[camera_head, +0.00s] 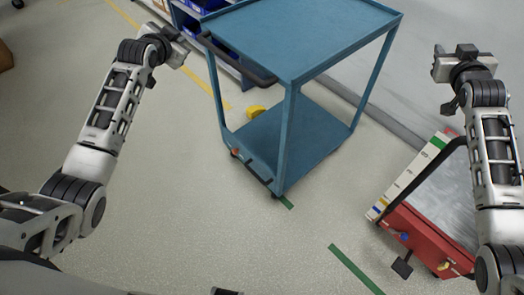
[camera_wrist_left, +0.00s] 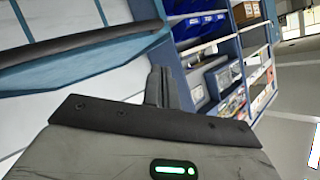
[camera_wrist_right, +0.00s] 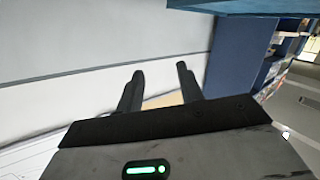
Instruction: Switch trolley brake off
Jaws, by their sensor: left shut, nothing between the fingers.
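A blue trolley (camera_head: 305,45) stands upright in the middle of the head view, with a dark push handle (camera_head: 238,60) on its left side. The handle also shows in the left wrist view (camera_wrist_left: 75,43). A small red part (camera_head: 235,152) sits low by the trolley's left corner; I cannot tell whether it is the brake or how it is set. My left gripper (camera_head: 180,52) is shut and empty, left of the handle and apart from it in the head view. My right gripper (camera_wrist_right: 158,82) is open and empty, right of the trolley.
A red cart (camera_head: 425,240) with a grey top stands at the lower right, below my right arm. Shelving with blue bins (camera_wrist_left: 195,27) stands behind. Green tape (camera_head: 355,268) marks the floor, which is clear left of the trolley.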

